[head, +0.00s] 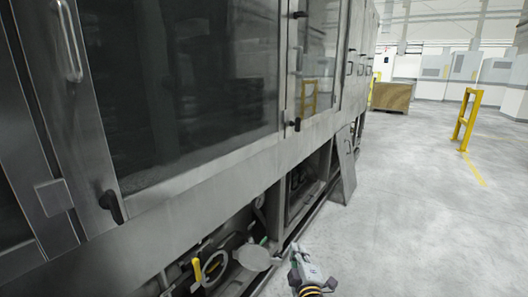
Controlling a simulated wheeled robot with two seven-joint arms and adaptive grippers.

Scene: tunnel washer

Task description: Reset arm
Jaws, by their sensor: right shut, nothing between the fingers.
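My right gripper (296,252) shows at the bottom centre of the head view, above the floor and beside the lower frame of the tunnel washer. Its fingers are small in the picture and look shut, with nothing visible in them. The tunnel washer (200,170) is a long grey metal machine with large dark windows, filling the left and centre. My left gripper is not in the picture.
The washer's lower bay is open, with pipes and a yellow-handled valve (197,270) inside. A grey panel (346,165) leans out from its base. A yellow barrier (467,120) and a brown crate (391,97) stand farther off.

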